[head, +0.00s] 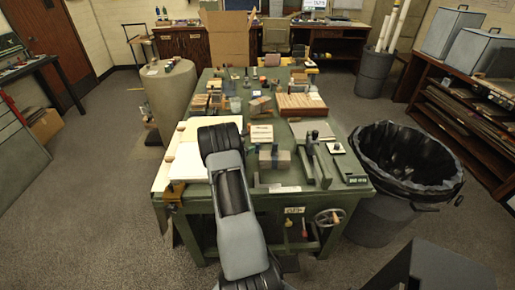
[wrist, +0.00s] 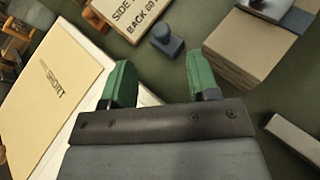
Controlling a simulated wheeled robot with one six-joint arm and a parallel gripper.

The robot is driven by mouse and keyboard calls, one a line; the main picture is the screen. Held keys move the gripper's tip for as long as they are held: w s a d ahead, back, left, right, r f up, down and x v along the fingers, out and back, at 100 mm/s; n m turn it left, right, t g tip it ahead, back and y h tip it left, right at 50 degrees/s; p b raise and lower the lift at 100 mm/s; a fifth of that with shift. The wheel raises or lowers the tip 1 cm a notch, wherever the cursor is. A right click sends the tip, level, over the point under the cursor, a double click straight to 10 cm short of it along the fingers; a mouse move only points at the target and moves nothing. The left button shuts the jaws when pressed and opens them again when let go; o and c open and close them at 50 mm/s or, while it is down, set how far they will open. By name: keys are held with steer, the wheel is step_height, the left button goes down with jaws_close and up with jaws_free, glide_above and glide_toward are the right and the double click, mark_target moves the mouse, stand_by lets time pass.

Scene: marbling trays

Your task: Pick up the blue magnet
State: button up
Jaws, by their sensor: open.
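A small dark blue-grey piece with a rounded knob on top (wrist: 166,40) stands on the green table in the wrist view. It may be the blue magnet, but its colour is too dull to be sure. My gripper (wrist: 158,75) has its two green fingers spread apart with only tabletop between them. The knobbed piece is just beyond the fingertips, in line with the gap and not touched. In the head view, my dark arm link hides the gripper, and I cannot single out the magnet.
A lettered box (wrist: 137,14) lies beyond the knobbed piece. A brown stack (wrist: 240,45) with a grey item on top stands to the right. A cream folder (wrist: 50,90) lies left. A lined bin (head: 405,165) stands right of the crowded green table (head: 335,195).

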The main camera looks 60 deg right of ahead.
mark_target(257, 143)
steer(key=shift+p+x, duration=0.8)
steer(key=shift+x, duration=3)
steer(key=shift+f, duration=0.1)
steer(key=shift+c, duration=0.3)
steer(key=shift+a, duration=0.1)
jaws_close()
